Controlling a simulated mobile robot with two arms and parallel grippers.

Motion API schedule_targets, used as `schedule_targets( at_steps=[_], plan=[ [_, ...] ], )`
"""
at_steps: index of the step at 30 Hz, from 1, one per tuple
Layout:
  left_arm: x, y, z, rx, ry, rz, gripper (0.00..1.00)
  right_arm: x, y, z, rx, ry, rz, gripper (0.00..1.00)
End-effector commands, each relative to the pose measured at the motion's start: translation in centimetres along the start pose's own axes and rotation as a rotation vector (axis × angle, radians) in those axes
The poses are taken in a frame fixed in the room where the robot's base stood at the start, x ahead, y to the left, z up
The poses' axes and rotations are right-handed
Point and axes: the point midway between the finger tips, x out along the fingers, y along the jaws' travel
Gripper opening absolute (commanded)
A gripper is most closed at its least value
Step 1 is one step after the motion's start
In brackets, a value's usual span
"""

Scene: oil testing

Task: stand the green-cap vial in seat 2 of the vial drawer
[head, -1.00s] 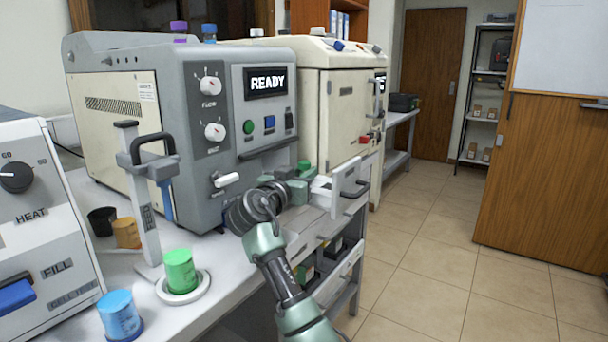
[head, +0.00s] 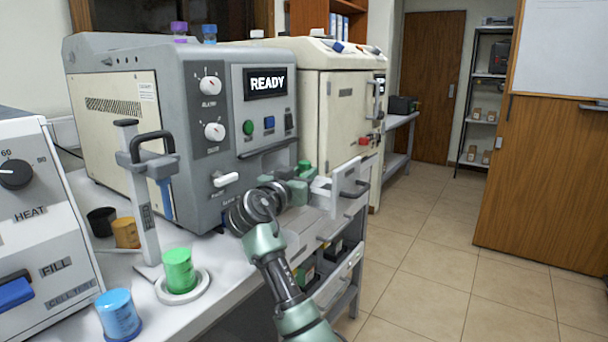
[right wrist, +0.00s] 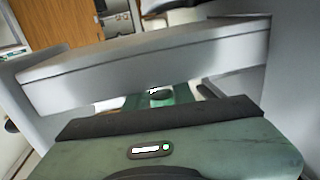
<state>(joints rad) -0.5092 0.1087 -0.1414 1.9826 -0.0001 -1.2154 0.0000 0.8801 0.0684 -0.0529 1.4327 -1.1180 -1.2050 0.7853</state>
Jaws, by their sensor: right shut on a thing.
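The green-cap vial (head: 304,165) shows mostly as its green cap, just above my right gripper (head: 303,181) in the head view. My right gripper is shut on the vial at the open vial drawer (head: 347,184) on the front of the grey machine. In the right wrist view the green cap (right wrist: 160,94) shows beyond the gripper body, close to a pale drawer wall (right wrist: 150,62). The vial's lower body and the drawer seats are hidden, so I cannot tell whether the vial touches a seat. My left gripper is out of view.
The grey machine (head: 215,150) with a READY display stands behind my right arm. A green cup (head: 179,270) on a round base and a blue cup (head: 118,315) stand on the bench at left. A cream machine (head: 340,110) stands beyond; the floor at right is clear.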

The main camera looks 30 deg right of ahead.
Motion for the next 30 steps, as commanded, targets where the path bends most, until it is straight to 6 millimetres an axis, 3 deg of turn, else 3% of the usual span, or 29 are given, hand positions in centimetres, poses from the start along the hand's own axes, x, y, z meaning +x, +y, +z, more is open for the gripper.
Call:
schedule_targets(
  at_steps=[1, 2, 3, 5, 17, 24, 30],
  plan=[
    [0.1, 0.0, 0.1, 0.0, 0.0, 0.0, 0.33, -0.1, -0.2, 1.9, -0.028, -0.025, 0.0, 0.0],
    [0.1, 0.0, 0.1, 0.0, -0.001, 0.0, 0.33, -0.1, -0.2, 1.9, -0.028, -0.025, 0.0, 0.0],
    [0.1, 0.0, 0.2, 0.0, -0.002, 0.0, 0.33, -0.1, -0.2, 1.9, -0.029, -0.026, 0.0, 0.33],
    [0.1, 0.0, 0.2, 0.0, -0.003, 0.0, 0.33, -0.1, -0.2, 1.9, -0.029, -0.026, -0.001, 0.46],
    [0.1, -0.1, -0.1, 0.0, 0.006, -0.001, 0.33, -0.1, -0.3, 1.7, -0.028, -0.026, -0.002, 0.46],
    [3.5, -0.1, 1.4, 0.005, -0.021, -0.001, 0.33, -0.1, -0.3, 0.4, -0.029, -0.025, -0.001, 0.46],
    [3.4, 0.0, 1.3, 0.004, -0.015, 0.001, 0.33, -5.2, -0.4, 0.5, -0.022, -0.022, -0.006, 0.46]
  ],
)
